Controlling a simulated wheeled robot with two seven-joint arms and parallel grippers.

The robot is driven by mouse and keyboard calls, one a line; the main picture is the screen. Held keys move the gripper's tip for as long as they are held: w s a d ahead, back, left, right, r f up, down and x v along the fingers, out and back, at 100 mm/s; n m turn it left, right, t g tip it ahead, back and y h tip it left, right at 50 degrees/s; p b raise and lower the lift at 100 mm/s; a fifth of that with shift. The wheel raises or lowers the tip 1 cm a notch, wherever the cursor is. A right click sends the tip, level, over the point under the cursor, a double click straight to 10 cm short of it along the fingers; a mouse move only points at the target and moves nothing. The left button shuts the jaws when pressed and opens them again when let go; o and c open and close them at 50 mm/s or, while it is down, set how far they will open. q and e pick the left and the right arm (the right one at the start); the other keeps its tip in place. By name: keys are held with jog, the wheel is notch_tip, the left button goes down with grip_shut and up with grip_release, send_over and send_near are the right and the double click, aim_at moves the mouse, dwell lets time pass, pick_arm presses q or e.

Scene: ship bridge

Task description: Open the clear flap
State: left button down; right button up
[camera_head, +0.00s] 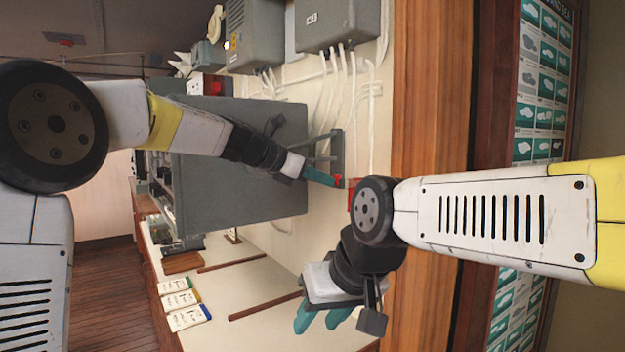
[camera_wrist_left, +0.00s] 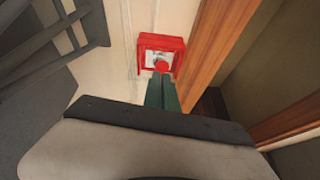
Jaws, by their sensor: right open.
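A small red box (camera_wrist_left: 176,44) with a pale face is on the wall in the left wrist view. The clear flap itself is hard to make out there. A round red knob (camera_wrist_left: 161,66) shows low on the box's front, right at the tips of my left gripper (camera_wrist_left: 162,82). The green fingers lie together; I cannot tell whether the knob is between them. In the head view my left gripper (camera_head: 322,177) reaches the red knob (camera_head: 338,181), and the red box (camera_head: 351,194) is mostly hidden behind my right arm. My right gripper (camera_head: 322,318) is open and empty, lower down.
A large grey cabinet (camera_head: 235,190) stands beside my left arm, with a grey bracket (camera_head: 338,155) near the gripper. Cables (camera_head: 345,85) run along the wall. A wooden post (camera_head: 432,80) stands right of the red box. Several booklets (camera_head: 185,305) lie at lower left.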

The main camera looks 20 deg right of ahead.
pick_arm(q)
jog(key=r, duration=0.1)
jog(key=d+r, duration=0.1)
jog(key=shift+d+r, duration=0.2)
jog(key=shift+r, duration=0.1)
jog(key=v, duration=0.8)
jog(key=s+a+f+m+t+y, duration=0.1)
jog(key=s+a+f+m+y, duration=0.15)
jog(key=a, duration=0.25)
jog(key=s+a+f+m+y, duration=0.1)
jog(key=s+a+f+m, duration=0.3)
jog(key=a, duration=0.2)
jog(key=s+a+f+m+t+y, duration=0.1)
jog(key=s+a+f+m+y, duration=0.15)
jog(key=a, duration=0.25)
jog(key=s+a+f+m+y, duration=0.4)
jog(key=s+a+f+m, duration=0.8)
jog(key=s+a+f, duration=0.3)
jog(key=shift+a+y, duration=0.3)
jog(key=shift+s+f, duration=0.1)
